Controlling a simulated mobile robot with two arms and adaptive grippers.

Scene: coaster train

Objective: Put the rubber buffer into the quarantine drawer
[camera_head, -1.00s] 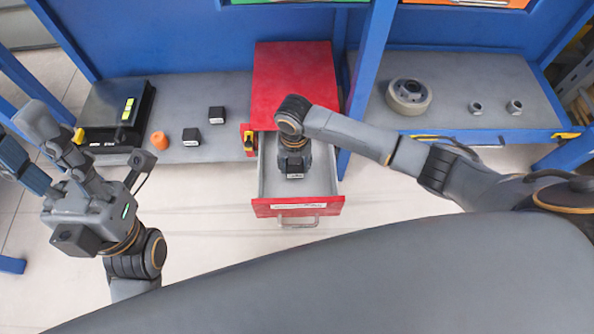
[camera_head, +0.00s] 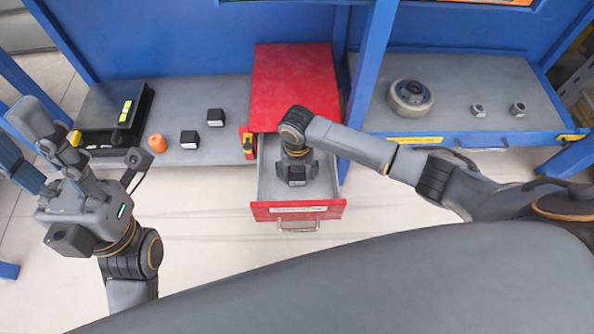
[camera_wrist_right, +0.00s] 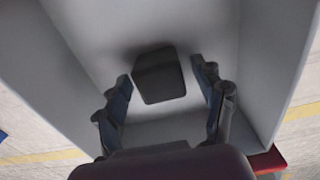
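The rubber buffer, which I take to be the dark block (camera_wrist_right: 159,75), shows in the right wrist view over the grey drawer floor, between my right fingers. My right gripper (camera_wrist_right: 164,85) is open, with a finger on each side and gaps to the block. In the head view the right gripper (camera_head: 297,172) points down inside the open quarantine drawer (camera_head: 298,210), which has a red front; the gripper hides the block there. My left gripper (camera_head: 20,135) is open and empty at the far left, its fingers apart.
Two black cubes (camera_head: 215,117) (camera_head: 189,140), an orange piece (camera_head: 157,143) and a black case (camera_head: 105,108) are on the left bench. A grey wheel (camera_head: 410,97) and two nuts (camera_head: 478,110) (camera_head: 517,108) are on the right bench. A blue post (camera_head: 365,85) stands beside the drawer cabinet (camera_head: 293,80).

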